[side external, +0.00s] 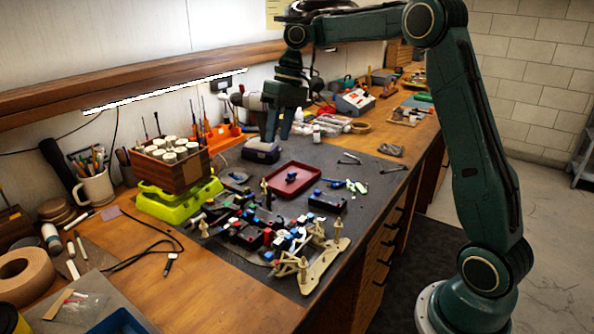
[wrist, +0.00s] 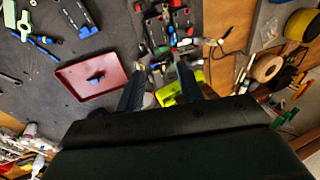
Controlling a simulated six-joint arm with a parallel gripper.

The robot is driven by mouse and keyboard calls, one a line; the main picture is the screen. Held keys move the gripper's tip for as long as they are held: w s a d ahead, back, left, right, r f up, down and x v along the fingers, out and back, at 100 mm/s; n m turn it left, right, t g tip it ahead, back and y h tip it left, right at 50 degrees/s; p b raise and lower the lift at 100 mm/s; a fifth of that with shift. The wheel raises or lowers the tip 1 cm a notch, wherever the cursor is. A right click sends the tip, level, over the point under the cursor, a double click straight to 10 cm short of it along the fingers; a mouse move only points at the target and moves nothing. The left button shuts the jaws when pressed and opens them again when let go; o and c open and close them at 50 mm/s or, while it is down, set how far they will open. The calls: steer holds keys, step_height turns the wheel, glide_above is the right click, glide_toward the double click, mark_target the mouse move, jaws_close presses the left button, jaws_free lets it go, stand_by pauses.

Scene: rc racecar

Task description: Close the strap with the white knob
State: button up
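The RC racecar (side external: 250,234) lies on the dark mat, a low cluster of black, blue, red and white parts with a tan plate at its near end. Part of it shows at the top of the wrist view (wrist: 168,22). Small white parts (side external: 203,229) show on and around it; I cannot tell which is the white knob, or make out the strap's position. My gripper (side external: 277,137) is raised behind the car, pointing down, well apart from it. In the wrist view my gripper's two fingers (wrist: 160,80) are spread with nothing held between them.
A red tray (side external: 293,179) with a small blue part lies behind the car. A black box-like part (side external: 326,202) lies right of it. A wooden crate of jars (side external: 172,165) stands on a green base (side external: 179,203) to the left.

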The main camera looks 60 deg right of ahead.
steer(key=s+a+r+t, duration=0.1)
steer(key=s+a, duration=0.3)
steer(key=s, duration=0.5)
steer(key=s+a+r+t+h, duration=0.1)
steer(key=s+a+r, duration=0.3)
steer(key=s, duration=0.5)
steer(key=shift+a+r+t+h, duration=0.25)
steer(key=shift+a+t+h, duration=0.05)
steer(key=shift+a+t, duration=0.4)
steer(key=shift+w, duration=0.1)
steer(key=w+d+f+g, duration=0.1)
steer(key=w+d+f, duration=0.2)
steer(key=w, duration=0.3)
steer(key=w+d+f+g, duration=0.1)
steer(key=w+d+f, duration=0.2)
steer(key=w, duration=0.4)
steer(key=w+d+f+g, duration=0.2)
steer(key=w+d, duration=0.3)
steer(key=w, duration=0.2)
steer(key=shift+f, duration=0.4)
steer(key=shift+w+a+f, duration=0.1)
